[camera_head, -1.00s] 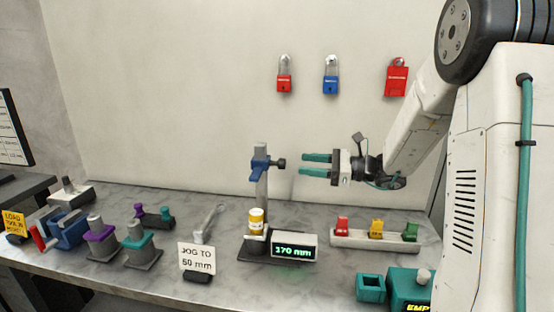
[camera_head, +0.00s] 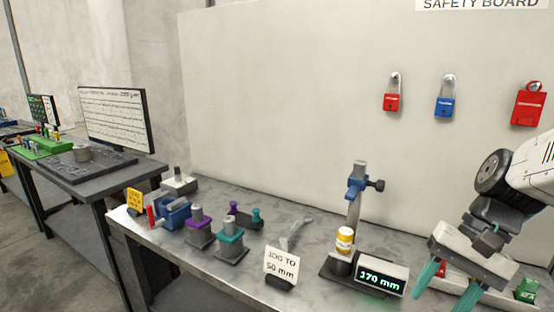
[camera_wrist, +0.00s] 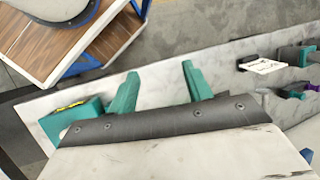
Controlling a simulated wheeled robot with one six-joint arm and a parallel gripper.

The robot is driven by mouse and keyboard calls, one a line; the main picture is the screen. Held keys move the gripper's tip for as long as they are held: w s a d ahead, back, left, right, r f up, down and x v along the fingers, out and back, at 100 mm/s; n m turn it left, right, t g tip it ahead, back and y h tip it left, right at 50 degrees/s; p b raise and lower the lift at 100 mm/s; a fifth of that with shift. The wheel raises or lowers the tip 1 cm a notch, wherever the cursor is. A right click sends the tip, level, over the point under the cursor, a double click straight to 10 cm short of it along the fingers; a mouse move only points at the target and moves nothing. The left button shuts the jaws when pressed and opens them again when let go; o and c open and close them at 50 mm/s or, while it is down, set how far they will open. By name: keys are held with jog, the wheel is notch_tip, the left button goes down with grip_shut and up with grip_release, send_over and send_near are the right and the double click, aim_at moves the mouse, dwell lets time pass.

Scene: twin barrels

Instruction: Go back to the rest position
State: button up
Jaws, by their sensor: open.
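My gripper (camera_head: 447,285) is at the lower right in the head view, its teal fingers spread and pointing down. Nothing is between the fingers. It hangs in front of the tray of coloured padlocks, hiding part of it. In the wrist view my gripper (camera_wrist: 157,92) shows both teal fingers apart and empty, with the marble bench (camera_wrist: 165,80) under them. The height stand (camera_head: 357,210), with a blue clamp and a yellow-and-white container (camera_head: 345,240), is left of my gripper and apart from it. Its display (camera_head: 381,282) reads 170 mm.
A sign (camera_head: 281,266) reads "JOG TO 50 mm". Purple and teal fixtures (camera_head: 230,243) and a blue vise (camera_head: 173,213) stand farther left. Padlocks (camera_head: 445,100) hang on the wall board. Another dark table (camera_head: 90,185) is at far left. A teal box (camera_wrist: 82,118) sits near my gripper in the wrist view.

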jog(key=s+r+n+t+h, duration=0.3)
jog(key=s+r+n+h, duration=0.1)
jog(key=s, duration=0.4)
jog(key=shift+r+n+h, duration=0.15)
jog(key=shift+n+h, duration=0.25)
jog(key=shift+n, duration=0.5)
